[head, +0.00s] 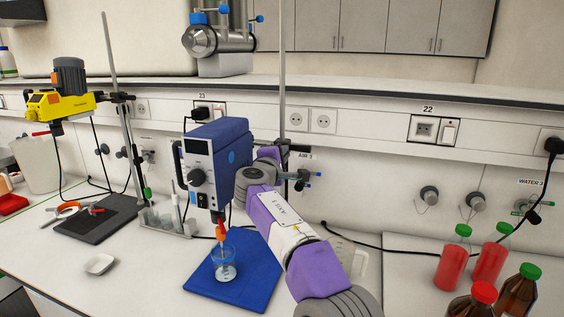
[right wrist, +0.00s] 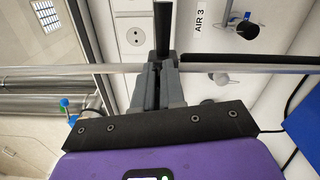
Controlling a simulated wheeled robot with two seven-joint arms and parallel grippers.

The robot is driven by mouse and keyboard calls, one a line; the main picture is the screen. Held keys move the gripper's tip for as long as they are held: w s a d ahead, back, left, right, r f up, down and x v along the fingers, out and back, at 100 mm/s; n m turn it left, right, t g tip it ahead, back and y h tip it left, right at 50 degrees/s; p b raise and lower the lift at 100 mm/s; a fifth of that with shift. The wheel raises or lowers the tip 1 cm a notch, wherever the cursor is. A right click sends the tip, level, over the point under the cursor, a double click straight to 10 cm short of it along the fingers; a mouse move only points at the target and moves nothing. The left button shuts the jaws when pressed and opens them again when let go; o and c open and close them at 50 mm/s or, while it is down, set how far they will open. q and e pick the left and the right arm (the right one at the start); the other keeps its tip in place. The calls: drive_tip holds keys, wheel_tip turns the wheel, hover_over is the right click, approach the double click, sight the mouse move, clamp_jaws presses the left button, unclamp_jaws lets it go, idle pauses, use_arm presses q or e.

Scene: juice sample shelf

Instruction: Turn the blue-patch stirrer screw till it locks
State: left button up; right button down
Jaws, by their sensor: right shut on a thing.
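My right gripper (head: 270,154) is there, partly hidden by the stirrer and my wrist. In the right wrist view its grey fingers (right wrist: 158,75) are closed together at the pole, with a dark bar beyond them. They are shut on the stirrer screw, which is mostly hidden between them. My left gripper is not in view.
A beaker (head: 224,270) stands on a blue base plate (head: 255,272) under the stirrer. A yellow stirrer (head: 62,102) hangs on another stand at left. Red-filled bottles (head: 452,262) and brown bottles (head: 518,296) stand at right. A small white dish (head: 99,264) lies at front left.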

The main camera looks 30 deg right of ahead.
drive_tip(key=shift+w+a+f+m+b, duration=0.15)
drive_tip(key=shift+f+m+b, duration=0.25)
drive_tip(key=shift+m+b, duration=0.45)
drive_tip(key=shift+m, duration=0.25)
drive_tip(key=c, duration=1.2)
unclamp_jaws()
drive_tip(key=shift+r, duration=0.1)
